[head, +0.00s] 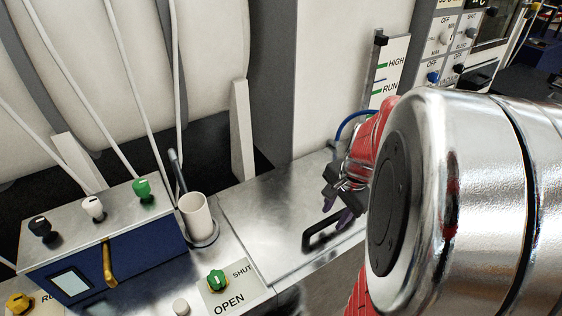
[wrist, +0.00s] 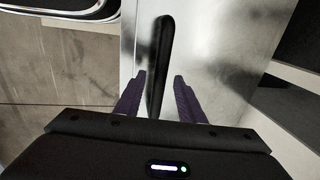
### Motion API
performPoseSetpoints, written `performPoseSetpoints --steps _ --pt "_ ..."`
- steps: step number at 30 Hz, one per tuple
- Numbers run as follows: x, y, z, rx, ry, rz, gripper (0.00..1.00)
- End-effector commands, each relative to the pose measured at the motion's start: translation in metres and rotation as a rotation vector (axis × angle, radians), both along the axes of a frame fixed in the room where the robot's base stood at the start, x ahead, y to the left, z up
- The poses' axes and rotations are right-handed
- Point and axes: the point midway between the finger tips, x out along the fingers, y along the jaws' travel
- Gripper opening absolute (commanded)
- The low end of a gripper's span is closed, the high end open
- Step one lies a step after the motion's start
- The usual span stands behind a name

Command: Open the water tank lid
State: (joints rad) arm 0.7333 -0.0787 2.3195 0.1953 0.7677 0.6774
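The water tank lid (head: 268,222) is a flat, shiny metal plate and lies closed on the metal top. Its black bar handle (head: 322,238) sits near the front edge at right. In the wrist view the handle (wrist: 161,50) runs lengthwise over the bright lid (wrist: 215,45). My gripper (head: 344,214) is just above the handle's right part in the head view. Its purple fingers (wrist: 158,76) are open, one on each side of the handle's near end, with a gap to both. I cannot tell how far down they reach. My arm hides the lid's right end.
A white cup (head: 196,216) holding a dark stick stands left of the lid. A blue box with knobs (head: 104,245) is farther left. A green knob (head: 216,281) marked SHUT and OPEN is in front. A level gauge (head: 391,66) stands behind my gripper.

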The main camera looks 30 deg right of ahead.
Motion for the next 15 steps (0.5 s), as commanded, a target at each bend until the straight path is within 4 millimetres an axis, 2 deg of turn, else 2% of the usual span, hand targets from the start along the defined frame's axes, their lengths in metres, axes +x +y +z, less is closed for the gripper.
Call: performPoseSetpoints --steps 4,12,15 --pt "0.0016 -0.0001 -0.0084 0.0 0.0 -0.001 0.36" --pt "0.0016 -0.0002 -0.0093 -0.001 0.0 -0.001 0.36" --pt "0.0015 -0.0004 -0.0093 -0.001 0.0 -0.002 0.3"
